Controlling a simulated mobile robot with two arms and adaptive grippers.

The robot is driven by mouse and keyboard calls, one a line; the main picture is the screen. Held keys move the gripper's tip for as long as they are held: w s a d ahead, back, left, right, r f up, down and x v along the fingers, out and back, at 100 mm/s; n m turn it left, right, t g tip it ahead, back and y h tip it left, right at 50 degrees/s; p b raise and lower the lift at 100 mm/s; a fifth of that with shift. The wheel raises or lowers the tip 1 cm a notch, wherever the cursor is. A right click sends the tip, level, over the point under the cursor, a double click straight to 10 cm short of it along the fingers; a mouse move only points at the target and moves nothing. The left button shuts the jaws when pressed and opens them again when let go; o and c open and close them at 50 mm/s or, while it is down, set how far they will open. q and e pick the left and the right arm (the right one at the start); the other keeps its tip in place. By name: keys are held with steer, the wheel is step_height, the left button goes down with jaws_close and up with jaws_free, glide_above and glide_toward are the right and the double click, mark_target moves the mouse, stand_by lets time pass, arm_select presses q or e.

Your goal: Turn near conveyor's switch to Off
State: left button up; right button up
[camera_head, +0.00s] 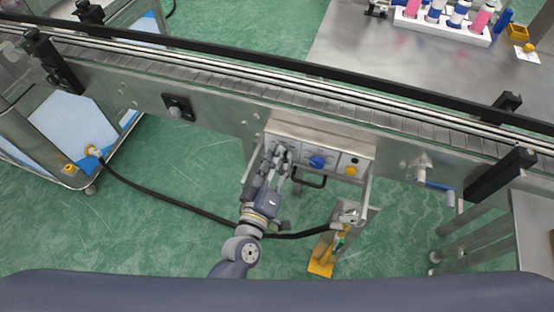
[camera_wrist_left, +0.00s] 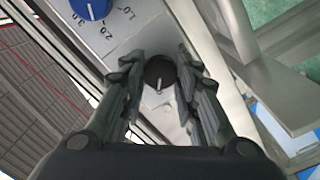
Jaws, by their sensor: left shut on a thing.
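The near conveyor's control box (camera_head: 330,138) hangs on the front side of the conveyor (camera_head: 220,110). My left gripper (camera_head: 279,156) is at the left part of its face. In the left wrist view, my left gripper (camera_wrist_left: 160,75) has its two fingers on either side of a black rotary switch (camera_wrist_left: 159,72) with a light pointer line, and it is shut on that switch. In the head view the gripper hides the switch. A blue dial (camera_head: 317,161) sits to the right of the gripper; it also shows in the left wrist view (camera_wrist_left: 90,8). My right gripper is not in view.
A yellow button (camera_head: 350,171) is at the box's right end. A black handle (camera_head: 308,181) is below the box. A black hose (camera_head: 170,208) runs across the green floor. A blue-handled valve (camera_head: 436,185) is at the right. A steel table (camera_head: 400,65) stands behind the conveyor.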

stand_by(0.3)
arm_select(q)
steer(key=o, duration=1.1)
steer(key=shift+c, duration=0.2)
steer(key=v, duration=1.2)
steer(key=s+a+f+m+g+y, duration=0.1)
steer(key=s+a+f+m+g, duration=0.15)
steer(key=f, duration=0.75)
steer(key=s+a+f+m+g, duration=0.2)
steer(key=f+g, duration=0.1)
steer(key=f, duration=0.8)
steer(key=s+a+f+m+g+y, duration=0.1)
steer(key=s+a+f+m+g, duration=0.15)
steer(key=f, duration=0.75)
steer(key=s+a+f+m+g+y, duration=0.1)
steer(key=s+a+f+g, duration=0.3)
steer(key=s+a+f, duration=0.2)
steer(key=s+a+f+m+g+y, duration=0.1)
steer(key=s+a+f+g, duration=0.3)
steer(key=s+f, duration=0.6)
steer(key=s+a+y, duration=0.1)
steer(key=s+a, duration=0.1)
steer(key=s, duration=0.2)
steer(key=shift+s+a+f+y, duration=0.3)
steer(key=shift+f, duration=0.05)
